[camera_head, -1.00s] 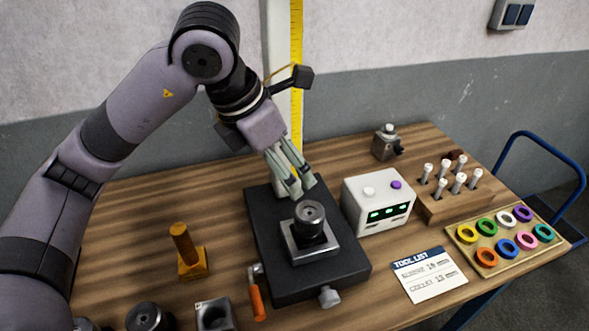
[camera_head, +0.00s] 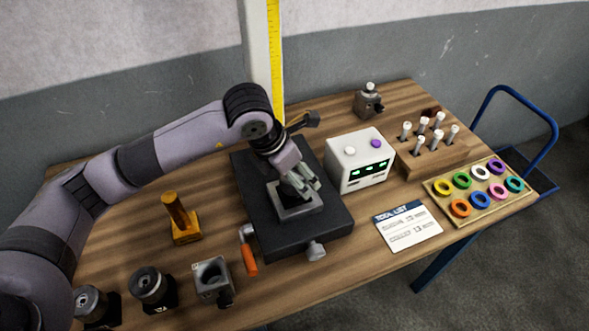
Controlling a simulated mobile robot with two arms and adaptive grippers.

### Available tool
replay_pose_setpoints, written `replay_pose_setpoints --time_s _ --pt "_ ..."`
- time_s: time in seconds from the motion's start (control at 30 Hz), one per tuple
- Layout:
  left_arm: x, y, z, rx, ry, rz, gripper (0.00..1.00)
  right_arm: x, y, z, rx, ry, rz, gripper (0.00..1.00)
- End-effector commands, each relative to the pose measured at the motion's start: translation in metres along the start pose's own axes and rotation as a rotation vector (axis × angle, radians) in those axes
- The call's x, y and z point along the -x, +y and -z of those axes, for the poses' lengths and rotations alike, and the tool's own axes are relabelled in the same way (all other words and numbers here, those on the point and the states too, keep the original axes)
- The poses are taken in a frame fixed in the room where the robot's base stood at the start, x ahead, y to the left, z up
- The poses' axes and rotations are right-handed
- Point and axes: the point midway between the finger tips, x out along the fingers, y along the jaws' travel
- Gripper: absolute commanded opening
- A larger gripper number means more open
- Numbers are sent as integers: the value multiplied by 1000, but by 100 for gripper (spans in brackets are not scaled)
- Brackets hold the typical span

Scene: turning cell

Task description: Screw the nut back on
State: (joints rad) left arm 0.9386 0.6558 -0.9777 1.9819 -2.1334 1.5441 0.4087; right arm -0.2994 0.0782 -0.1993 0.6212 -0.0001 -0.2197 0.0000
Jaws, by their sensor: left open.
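My left gripper (camera_head: 304,189) is open and points down over the square metal fixture (camera_head: 300,212) on the black base plate (camera_head: 325,226). Its fingers are at the dark round holder that stands in this fixture. The gripper hides most of the holder and its nut, so I cannot tell whether the fingers touch it. My right gripper is not in view.
A white box with green displays (camera_head: 360,162) stands close to the right of the plate. Dark holders (camera_head: 152,288) and a square block (camera_head: 213,281) line the front left.

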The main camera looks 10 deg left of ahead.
Motion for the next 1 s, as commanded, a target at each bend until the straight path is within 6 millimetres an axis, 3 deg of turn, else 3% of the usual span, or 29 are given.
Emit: replay_pose_setpoints --time_s 0.37,1.0 --pt "-5 -1 0 -1 0 1 74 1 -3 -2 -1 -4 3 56" --pt "-4 0 0 -1 0 0 31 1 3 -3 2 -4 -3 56"
